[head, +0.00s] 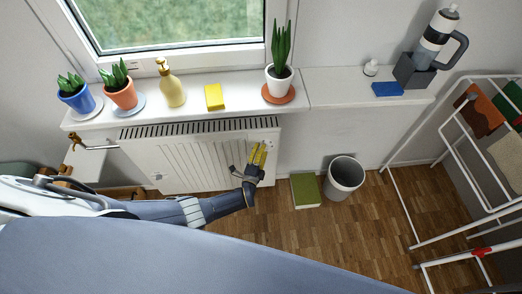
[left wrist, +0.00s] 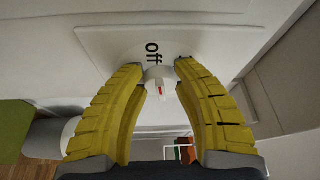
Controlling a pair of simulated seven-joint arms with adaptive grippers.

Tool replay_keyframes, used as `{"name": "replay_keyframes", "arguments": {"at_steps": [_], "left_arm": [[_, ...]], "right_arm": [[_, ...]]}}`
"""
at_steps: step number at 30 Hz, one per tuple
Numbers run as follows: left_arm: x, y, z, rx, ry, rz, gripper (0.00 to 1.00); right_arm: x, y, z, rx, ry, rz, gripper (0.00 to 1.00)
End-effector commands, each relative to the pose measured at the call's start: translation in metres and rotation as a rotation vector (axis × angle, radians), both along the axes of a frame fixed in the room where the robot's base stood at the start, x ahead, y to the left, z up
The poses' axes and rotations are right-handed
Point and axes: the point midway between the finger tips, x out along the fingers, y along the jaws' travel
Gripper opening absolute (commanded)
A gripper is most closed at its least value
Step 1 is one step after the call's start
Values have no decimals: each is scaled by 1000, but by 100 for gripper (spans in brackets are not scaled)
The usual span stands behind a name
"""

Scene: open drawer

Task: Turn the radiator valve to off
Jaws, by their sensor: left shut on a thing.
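The white radiator (head: 185,158) is under the window sill. In the left wrist view, the white valve knob (left wrist: 158,74) with a small red mark (left wrist: 161,89) sits between my fingertips. The black word "off" (left wrist: 153,50) is on the pale plate just above the knob, and the red mark shows on the knob's lower side. My left gripper (head: 259,151), with yellow fingers, is shut on the knob at the radiator's upper right. The fingertips cover the knob's sides. My right gripper is not in view.
A green box (head: 305,190) and a bin (head: 343,178) stand right of my gripper. A drying rack (head: 415,190) is farther right.

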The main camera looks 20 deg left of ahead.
Motion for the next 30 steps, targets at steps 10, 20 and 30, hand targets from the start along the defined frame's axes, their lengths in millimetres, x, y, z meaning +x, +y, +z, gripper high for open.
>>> {"name": "replay_keyframes", "arguments": {"at_steps": [10,20,30], "left_arm": [[2,2,0,-58,-26,3,2],[2,2,0,-64,-29,3,2],[1,1,0,-63,-28,2,56]], "right_arm": [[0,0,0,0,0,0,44],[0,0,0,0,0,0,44],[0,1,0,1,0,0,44]]}}
